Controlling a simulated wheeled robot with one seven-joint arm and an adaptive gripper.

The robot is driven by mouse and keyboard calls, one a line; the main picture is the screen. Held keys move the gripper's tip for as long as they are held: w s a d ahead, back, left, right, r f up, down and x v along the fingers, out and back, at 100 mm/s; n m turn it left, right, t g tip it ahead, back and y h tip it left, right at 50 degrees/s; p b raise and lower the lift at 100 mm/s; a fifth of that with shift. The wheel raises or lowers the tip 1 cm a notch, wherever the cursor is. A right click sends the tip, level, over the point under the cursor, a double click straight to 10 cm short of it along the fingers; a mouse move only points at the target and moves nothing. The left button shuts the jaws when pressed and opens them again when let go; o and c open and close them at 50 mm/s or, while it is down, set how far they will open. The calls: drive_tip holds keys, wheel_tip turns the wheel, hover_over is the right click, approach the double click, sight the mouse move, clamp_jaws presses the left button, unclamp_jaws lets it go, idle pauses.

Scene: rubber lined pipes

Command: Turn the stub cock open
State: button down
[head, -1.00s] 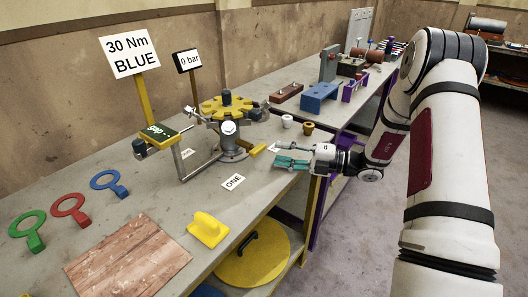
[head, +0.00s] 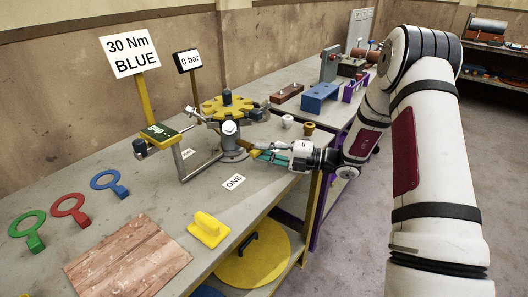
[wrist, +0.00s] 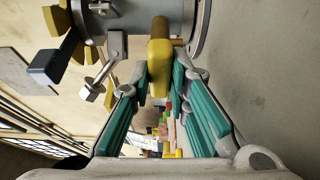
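The stub cock's yellow handle (head: 256,147) sticks out low on the near right side of the grey fixture with the yellow handwheel (head: 227,107). In the wrist view the yellow handle (wrist: 160,68) points toward me from a grey round body. My gripper (head: 264,156) has teal-padded fingers and is at the handle's outer end. In the wrist view my gripper (wrist: 161,84) is open, one finger on each side of the handle. Narrow gaps seem to show beside the handle; contact is unclear.
A "ONE" card (head: 233,182) lies in front of the fixture. A green-topped gauge (head: 160,134) stands left, below the "30 Nm BLUE" sign (head: 130,53). Small white and brown cups (head: 308,128) stand just right. Coloured ring spanners (head: 69,208) lie far left.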

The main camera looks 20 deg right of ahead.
drive_tip(key=shift+r+n, duration=0.1)
drive_tip(key=shift+n, duration=0.2)
drive_tip(key=n+h+p, duration=0.1)
drive_tip(key=n+p, duration=0.1)
drive_tip(key=n, duration=0.1)
drive_tip(key=shift+s+r+g+h, duration=0.1)
drive_tip(key=shift+g+h, duration=0.2)
drive_tip(key=shift+g, duration=0.1)
drive_tip(key=n+h+p, duration=0.1)
drive_tip(key=n, duration=0.1)
drive_tip(key=n+h, duration=0.1)
drive_tip(key=n, duration=0.2)
drive_tip(key=shift+a+h+p, duration=0.1)
drive_tip(key=shift+h+p, duration=0.2)
drive_tip(key=shift+p, duration=0.1)
drive_tip(key=shift+n+t+h+b, duration=0.65)
drive_tip(key=shift+n+h, duration=0.25)
drive_tip(key=shift+n, duration=0.3)
drive_tip(key=shift+n+t+h+b, duration=0.35)
drive_tip(key=shift+n+h+b, duration=0.35)
drive_tip(key=shift+n+b, duration=0.7)
drive_tip(key=shift+s+b, duration=0.1)
drive_tip(key=shift+b, duration=0.2)
drive_tip(key=c, duration=1.5)
unclamp_jaws()
